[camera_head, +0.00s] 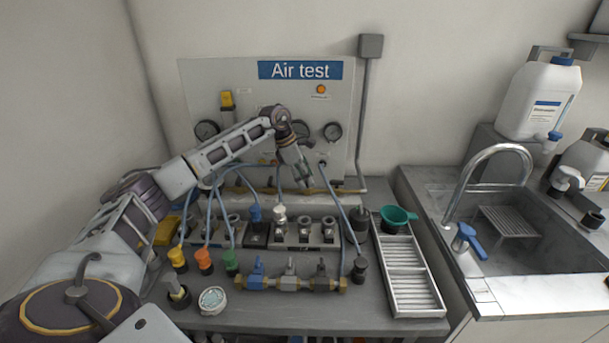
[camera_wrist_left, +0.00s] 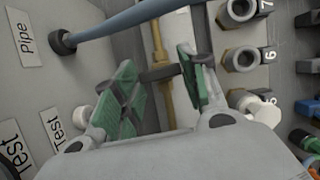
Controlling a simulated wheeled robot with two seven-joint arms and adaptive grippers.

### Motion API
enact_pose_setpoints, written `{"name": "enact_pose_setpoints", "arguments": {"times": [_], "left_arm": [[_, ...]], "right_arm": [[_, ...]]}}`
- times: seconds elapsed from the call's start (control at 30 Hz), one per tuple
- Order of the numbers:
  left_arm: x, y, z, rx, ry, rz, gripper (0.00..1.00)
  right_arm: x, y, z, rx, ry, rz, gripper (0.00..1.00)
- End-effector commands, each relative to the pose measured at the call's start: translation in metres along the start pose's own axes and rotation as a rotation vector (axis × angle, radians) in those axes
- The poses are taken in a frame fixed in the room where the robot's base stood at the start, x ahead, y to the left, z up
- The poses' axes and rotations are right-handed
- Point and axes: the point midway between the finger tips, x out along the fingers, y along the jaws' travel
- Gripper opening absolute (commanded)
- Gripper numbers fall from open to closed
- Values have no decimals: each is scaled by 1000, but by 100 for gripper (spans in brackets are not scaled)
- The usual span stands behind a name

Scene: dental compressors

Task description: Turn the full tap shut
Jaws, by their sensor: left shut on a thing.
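My left gripper (camera_head: 304,182) reaches down in front of the air test panel, near the brass pipe (camera_head: 325,191) along its foot. In the left wrist view, the gripper's green pads (camera_wrist_left: 161,85) are shut on a short dark tap handle (camera_wrist_left: 159,73). The brass pipe (camera_wrist_left: 163,45) runs behind it. In the head view the gripper hides this handle. I cannot read a label for this tap, so I cannot tell by name whether it is the full tap. My right gripper is not in view.
The air test panel (camera_head: 228,80) stands at the wall. Blue hoses (camera_head: 345,213) hang in front, near a row of numbered fittings (camera_head: 304,232). A blue-handled valve (camera_head: 258,270) sits on a front manifold. A white tray (camera_head: 440,312) and a sink (camera_head: 560,255) are right.

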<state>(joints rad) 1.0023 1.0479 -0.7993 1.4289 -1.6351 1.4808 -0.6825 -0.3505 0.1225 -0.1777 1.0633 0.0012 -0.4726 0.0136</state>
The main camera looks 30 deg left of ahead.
Motion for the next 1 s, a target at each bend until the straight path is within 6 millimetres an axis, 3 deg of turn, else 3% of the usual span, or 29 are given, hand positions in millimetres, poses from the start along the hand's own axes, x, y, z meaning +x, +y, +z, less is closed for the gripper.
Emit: {"name": "enact_pose_setpoints", "arguments": {"times": [0.8,0.83,1.0], "left_arm": [[-1,2,0,92,-1,-35,19],[-1,2,0,92,-1,-35,45],[-1,2,0,91,-1,-36,64]], "right_arm": [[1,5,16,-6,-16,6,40],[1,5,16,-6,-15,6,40],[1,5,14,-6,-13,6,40]]}}
